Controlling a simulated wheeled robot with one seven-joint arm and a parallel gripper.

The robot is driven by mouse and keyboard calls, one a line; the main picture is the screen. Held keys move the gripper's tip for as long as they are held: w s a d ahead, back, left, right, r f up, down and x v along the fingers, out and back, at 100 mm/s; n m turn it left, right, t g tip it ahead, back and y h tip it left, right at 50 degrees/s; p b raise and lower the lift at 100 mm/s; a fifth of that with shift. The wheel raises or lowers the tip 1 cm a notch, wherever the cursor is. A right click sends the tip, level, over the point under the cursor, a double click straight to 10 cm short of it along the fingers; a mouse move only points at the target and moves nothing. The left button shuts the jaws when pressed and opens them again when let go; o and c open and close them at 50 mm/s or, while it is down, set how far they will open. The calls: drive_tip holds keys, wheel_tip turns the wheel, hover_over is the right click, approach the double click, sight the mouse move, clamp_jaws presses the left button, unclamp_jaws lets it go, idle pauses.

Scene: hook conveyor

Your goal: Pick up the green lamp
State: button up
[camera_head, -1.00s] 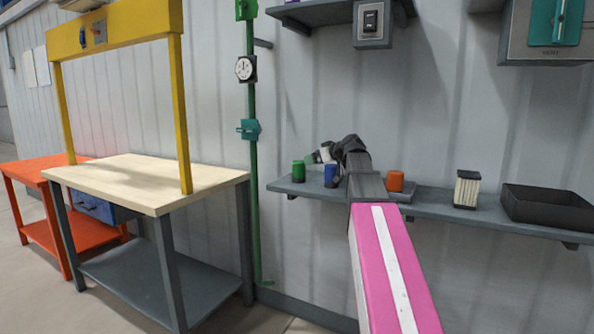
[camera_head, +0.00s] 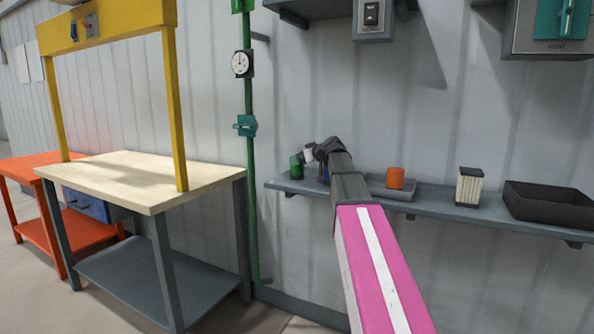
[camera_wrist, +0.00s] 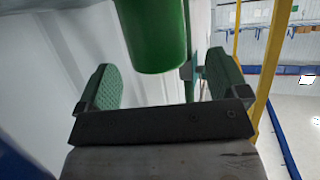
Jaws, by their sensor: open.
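The green lamp (camera_head: 296,168) is a small green cylinder at the left end of the grey wall shelf (camera_head: 445,210). My gripper (camera_head: 304,158) is just right of it in the head view, with its fingers partly hidden. In the wrist view the green lamp (camera_wrist: 157,35) shows large at the top, over the gap between the two finger pads of my gripper (camera_wrist: 160,82). The jaws are open and free space shows on both sides of the lamp. Whether the lamp sits between the pads in depth I cannot tell.
A blue lamp (camera_head: 324,174) stands mostly hidden behind my arm. An orange lamp (camera_head: 396,178), a ribbed pale block (camera_head: 469,186) and a black bin (camera_head: 548,203) are further right on the shelf. A green pipe (camera_head: 250,150) runs up the wall to the left.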

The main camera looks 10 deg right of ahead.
drive_tip(key=x, duration=0.3)
drive_tip(key=shift+w, duration=0.1)
drive_tip(key=c, duration=1.1)
drive_tip(key=shift+o, duration=0.2)
